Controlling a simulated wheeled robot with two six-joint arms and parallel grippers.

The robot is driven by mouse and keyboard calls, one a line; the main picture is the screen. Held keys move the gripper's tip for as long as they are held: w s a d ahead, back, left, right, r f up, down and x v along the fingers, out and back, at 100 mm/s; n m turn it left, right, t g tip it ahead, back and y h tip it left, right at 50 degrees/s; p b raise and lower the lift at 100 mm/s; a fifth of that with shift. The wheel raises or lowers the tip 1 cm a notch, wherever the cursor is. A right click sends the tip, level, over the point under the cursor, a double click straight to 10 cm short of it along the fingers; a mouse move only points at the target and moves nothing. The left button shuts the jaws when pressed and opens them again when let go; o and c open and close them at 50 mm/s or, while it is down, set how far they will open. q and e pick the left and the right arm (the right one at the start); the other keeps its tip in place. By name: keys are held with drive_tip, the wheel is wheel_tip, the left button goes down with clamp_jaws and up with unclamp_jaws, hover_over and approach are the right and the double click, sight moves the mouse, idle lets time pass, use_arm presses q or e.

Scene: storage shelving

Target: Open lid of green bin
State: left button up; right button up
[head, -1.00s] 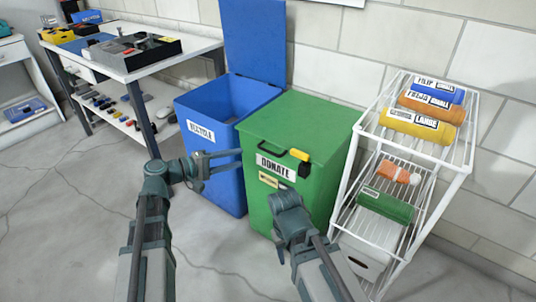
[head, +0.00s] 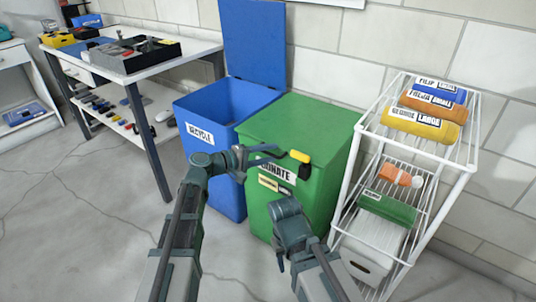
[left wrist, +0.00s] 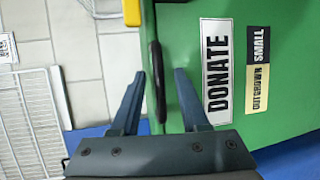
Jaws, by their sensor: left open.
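The green bin (head: 291,199) stands in the middle of the head view with its green lid (head: 300,122) shut. A white DONATE label is on its front. My left gripper (head: 268,154) is open at the lid's front edge, left of a small yellow-and-black piece (head: 299,157). In the left wrist view, the black handle (left wrist: 157,82) lies between the two spread fingers (left wrist: 158,98), nearer the left one; I cannot tell if they touch. In the head view, the gripper mostly covers the handle. My right arm is in front of the bin, its fingers not clear.
A blue recycle bin (head: 230,185) with its lid raised stands directly left of the green bin. A white wire rack (head: 345,205) with rolled goods stands close on the right. A workbench (head: 190,54) is at the back left. The floor at left is clear.

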use_arm(q)
clamp_jaws()
idle(1.4)
